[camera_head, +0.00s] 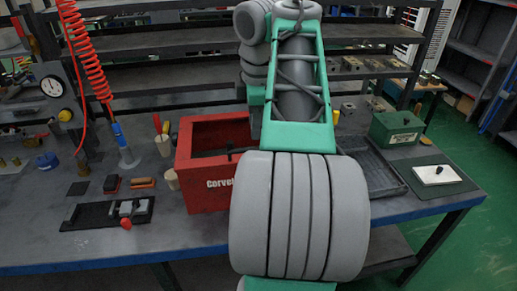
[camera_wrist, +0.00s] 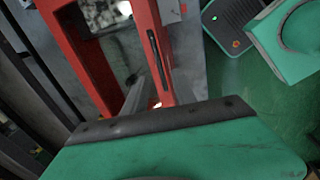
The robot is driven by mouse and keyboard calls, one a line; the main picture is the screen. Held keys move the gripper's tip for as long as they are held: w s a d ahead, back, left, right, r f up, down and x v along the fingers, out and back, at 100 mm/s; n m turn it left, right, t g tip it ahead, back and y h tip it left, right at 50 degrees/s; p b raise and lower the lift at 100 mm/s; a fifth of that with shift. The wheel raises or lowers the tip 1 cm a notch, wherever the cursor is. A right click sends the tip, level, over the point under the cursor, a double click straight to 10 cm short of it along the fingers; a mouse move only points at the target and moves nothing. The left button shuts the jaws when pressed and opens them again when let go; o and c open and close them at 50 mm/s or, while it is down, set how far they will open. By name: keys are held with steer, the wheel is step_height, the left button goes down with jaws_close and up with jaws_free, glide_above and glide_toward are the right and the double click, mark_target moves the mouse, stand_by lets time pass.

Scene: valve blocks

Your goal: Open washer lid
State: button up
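The washer is a red box (camera_head: 208,190) with "Corvet…" lettering on its front, standing on the workbench left of my arm in the head view. Its top looks open onto a dark inside, and I cannot make out a separate lid. In the wrist view the red frame (camera_wrist: 76,55) fills the upper left, with a long black slot or handle (camera_wrist: 158,55) on its right bar. My gripper (camera_wrist: 134,97) shows there as a dark-edged green body with a grey bar reaching beside the red frame. Its fingertips are unclear. In the head view my arm hides most of the gripper.
The blue-edged workbench (camera_head: 190,240) holds a black tray with parts (camera_head: 105,213) at left. A dark tray (camera_head: 378,175), a green box (camera_head: 396,128) and a white block (camera_head: 438,174) stand at right. A red coiled hose (camera_head: 87,50) hangs at left. Shelves are behind.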

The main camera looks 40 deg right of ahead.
steer(key=f+b, duration=0.2)
steer(key=d+f+b, duration=0.1)
steer(key=f+b, duration=0.4)
steer(key=shift+w+d+f, duration=0.1)
steer(key=shift+w+d, duration=0.2)
steer(key=shift+d, duration=0.05)
jaws_close()
stand_by(1.0)
